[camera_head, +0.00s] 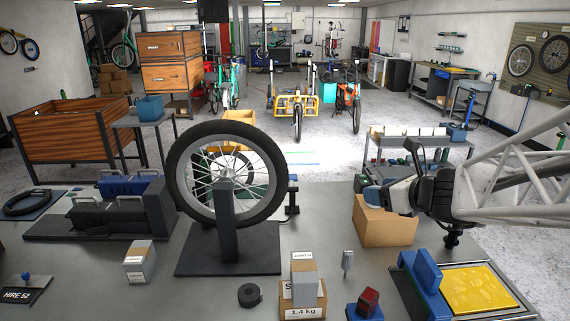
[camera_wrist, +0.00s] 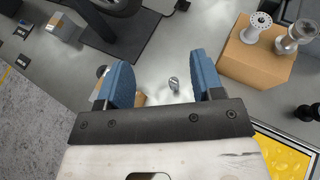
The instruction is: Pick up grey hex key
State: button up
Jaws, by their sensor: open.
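My gripper (camera_head: 371,191) hangs over the right-middle of the bench, in front of the cardboard box in the head view. In the wrist view its two blue fingers (camera_wrist: 166,80) are apart with nothing held between them. A small grey piece (camera_head: 347,262), narrow and upright-looking, is on the bench nearer the front; it may be the grey hex key, but its shape is too small to be sure. A small grey piece (camera_wrist: 174,83) also shows between the fingers in the wrist view, below and apart from them. Part of the bench there is hidden by the gripper.
A wheel (camera_head: 181,165) on a black stand is left of centre. Grey boxes, a 1.4 kg carton (camera_head: 303,309), a tape roll (camera_head: 249,295) and a yellow-filled tray (camera_head: 480,289) stand around. Bare bench lies between.

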send_near(348, 257)
notch_tip(348, 257, down, 2)
jog(key=w, duration=0.3)
jog(key=shift+a+f, duration=0.15)
jog(key=shift+a, duration=0.25)
jog(key=shift+x, duration=1.25)
jog(key=shift+w+a, duration=0.1)
jog(key=shift+w, duration=0.05)
jog(key=shift+x, duration=2.45)
jog(key=shift+f, duration=0.1)
jog(key=c, duration=1)
